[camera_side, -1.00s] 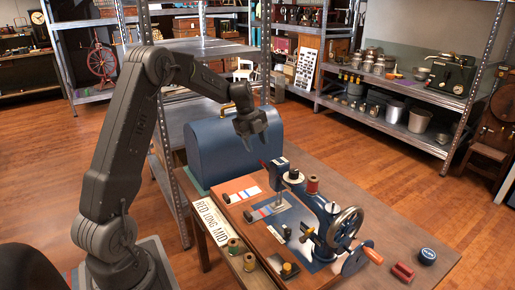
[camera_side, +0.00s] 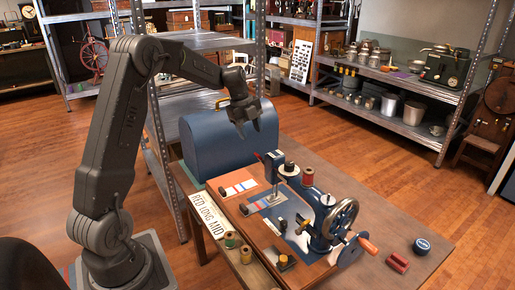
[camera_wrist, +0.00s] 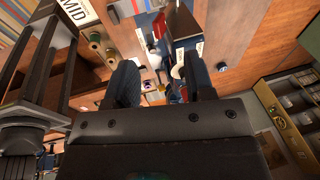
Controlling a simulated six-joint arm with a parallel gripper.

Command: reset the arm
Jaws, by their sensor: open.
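My gripper (camera_side: 248,133) hangs in the air, fingers down, in front of the blue domed case (camera_side: 214,146) and above the far end of the sewing machine (camera_side: 322,212). In the wrist view my gripper (camera_wrist: 160,82) has its two dark fingers apart, with nothing held between them. The machine stands on a wooden base on the table, with a handwheel (camera_side: 342,217) and a red-tipped crank at its right.
A card lettered RED LONG MID (camera_side: 208,216) lies along the table's left edge. Thread spools (camera_side: 230,240) stand at its front. Metal shelving (camera_side: 157,150) rises behind the arm.

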